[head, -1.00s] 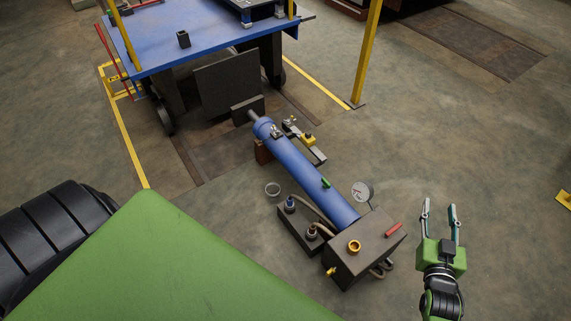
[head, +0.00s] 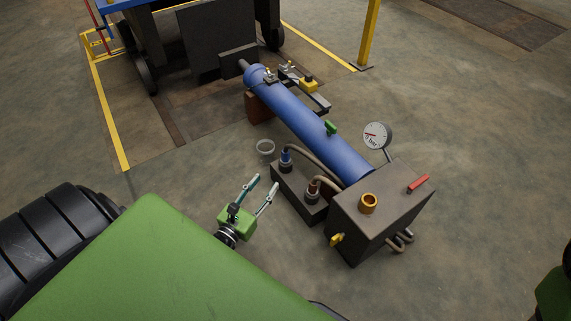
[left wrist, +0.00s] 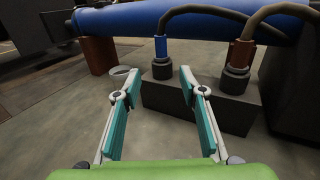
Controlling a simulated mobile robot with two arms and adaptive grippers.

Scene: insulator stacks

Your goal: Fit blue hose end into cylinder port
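The blue cylinder (head: 310,130) lies slanted on the floor stand, its rod toward the cart. The hose end with a blue collar (head: 285,157) stands upright in a dark block; it also shows in the left wrist view (left wrist: 161,48). A second hose end with a reddish-brown collar (head: 312,187) stands beside it. I cannot tell which fitting on the cylinder is the port. My left gripper (head: 265,184) is open and empty, left of the block; in the left wrist view its fingers (left wrist: 152,85) point toward the blue-collared end. My right gripper's fingers are out of view.
A dark pump box (head: 375,215) with a brass cap, red handle and gauge (head: 377,136) stands right of the block. A small grey ring (head: 265,147) lies on the floor beyond my left gripper. Floor to the right is clear.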

